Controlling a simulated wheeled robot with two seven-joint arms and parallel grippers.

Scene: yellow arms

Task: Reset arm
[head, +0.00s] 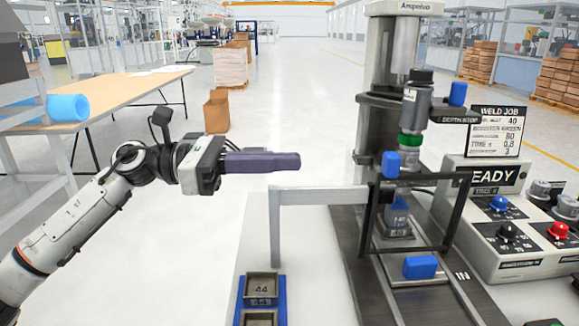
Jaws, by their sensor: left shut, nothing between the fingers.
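My left arm comes in from the left, and its gripper (262,162) points to the right at mid-height. Its dark purple-grey fingers lie together with nothing between them. The gripper is held in the air left of the welding machine (377,145), apart from it. My right gripper does not show in the head view.
The machine has a black guard frame (462,205) and blue parts. A control box (515,235) with coloured knobs stands at right. A blue tray (240,300) holds metal pieces at bottom centre. A grey rail (275,225) stands below the gripper. A wooden table (110,98) is at left.

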